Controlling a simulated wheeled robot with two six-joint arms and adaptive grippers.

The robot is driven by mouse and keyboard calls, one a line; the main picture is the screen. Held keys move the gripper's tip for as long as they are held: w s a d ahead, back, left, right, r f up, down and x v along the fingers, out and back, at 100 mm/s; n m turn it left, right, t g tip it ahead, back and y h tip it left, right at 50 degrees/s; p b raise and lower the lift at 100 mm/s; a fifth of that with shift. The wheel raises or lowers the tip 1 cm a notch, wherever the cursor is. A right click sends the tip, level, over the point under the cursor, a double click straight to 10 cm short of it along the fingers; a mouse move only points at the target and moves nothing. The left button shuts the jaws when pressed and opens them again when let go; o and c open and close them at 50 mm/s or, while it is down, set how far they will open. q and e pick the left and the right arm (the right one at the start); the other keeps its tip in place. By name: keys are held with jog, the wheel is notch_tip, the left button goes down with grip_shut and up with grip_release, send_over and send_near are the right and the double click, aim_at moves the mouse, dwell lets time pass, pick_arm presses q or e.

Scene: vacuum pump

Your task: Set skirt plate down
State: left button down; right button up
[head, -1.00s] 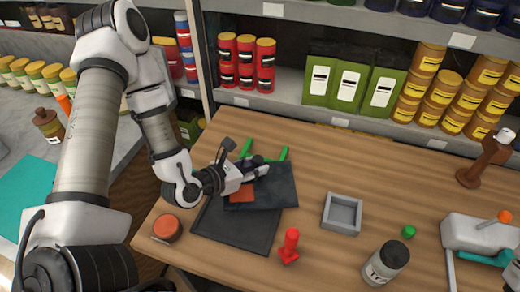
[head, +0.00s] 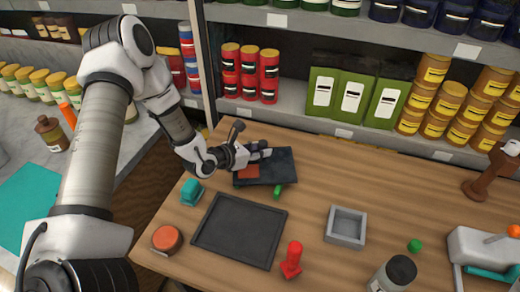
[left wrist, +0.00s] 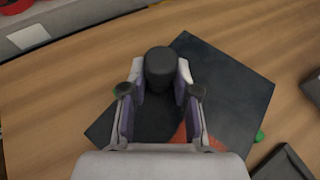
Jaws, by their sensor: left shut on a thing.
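The skirt plate is a flat dark square plate (head: 275,166) with a reddish patch and a black knob (left wrist: 159,68). My left gripper (head: 262,150) is shut on this knob, with a finger on each side in the left wrist view (left wrist: 158,98). The plate is over the back left of the wooden table. Green parts (head: 278,191) peek out from under its edges, also in the left wrist view (left wrist: 259,136). I cannot tell whether the plate rests on them or hangs just above. My right gripper is not in view.
An empty dark tray (head: 240,231) lies in front of the plate. A teal piece (head: 191,192), an orange-red round piece (head: 166,239), a red peg-like piece (head: 291,260) and a grey square box (head: 346,227) stand around. Shelves with red cans (head: 249,75) rise behind. The table's middle is clear.

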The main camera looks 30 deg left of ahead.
pick_arm(q)
jog(key=shift+f, duration=0.45)
jog(key=shift+w+f, duration=0.15)
jog(key=shift+w, duration=0.05)
jog(key=shift+s+f, duration=0.15)
jog(key=c, duration=0.9)
grip_release()
